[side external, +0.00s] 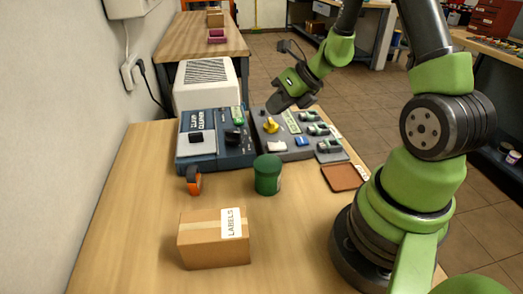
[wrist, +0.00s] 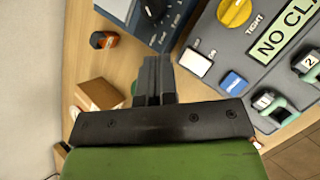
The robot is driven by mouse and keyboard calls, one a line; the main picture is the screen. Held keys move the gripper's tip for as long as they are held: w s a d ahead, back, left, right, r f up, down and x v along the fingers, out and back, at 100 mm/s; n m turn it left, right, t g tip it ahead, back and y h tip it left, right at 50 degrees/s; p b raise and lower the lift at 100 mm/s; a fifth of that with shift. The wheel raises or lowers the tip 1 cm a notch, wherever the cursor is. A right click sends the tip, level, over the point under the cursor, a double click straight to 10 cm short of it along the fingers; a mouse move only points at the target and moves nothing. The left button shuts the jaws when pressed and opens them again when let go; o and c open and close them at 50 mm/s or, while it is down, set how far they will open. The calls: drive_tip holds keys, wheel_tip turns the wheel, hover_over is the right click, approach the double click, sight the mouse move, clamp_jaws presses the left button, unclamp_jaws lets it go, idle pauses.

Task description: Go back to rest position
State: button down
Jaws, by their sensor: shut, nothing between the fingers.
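My gripper (side external: 281,103) is shut and empty. It hangs in the air above the grey control panel (side external: 290,147), near the yellow knob (side external: 271,125). In the wrist view the closed fingers (wrist: 153,75) point toward the gap between the blue device (wrist: 137,14) and the panel, with the yellow knob (wrist: 234,12) to their right. A white button (wrist: 199,63) and a blue button (wrist: 233,83) are close by on the panel.
A white vented unit (side external: 207,85) stands behind the blue device. The table's front left is clear.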

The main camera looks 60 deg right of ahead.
drive_tip(key=s+a+r+n+g+y, duration=0.1)
drive_tip(key=s+a+r+n+y, duration=0.15)
drive_tip(key=a+r+n, duration=1.15)
drive_tip(key=s+r+n+h, duration=0.3)
drive_tip(key=s+n, duration=0.9)
drive_tip(key=n, duration=0.8)
drive_tip(key=shift+s+a+r+n, duration=0.25)
drive_tip(key=shift+s+r+n, duration=0.05)
drive_tip(key=shift+s+r, duration=0.1)
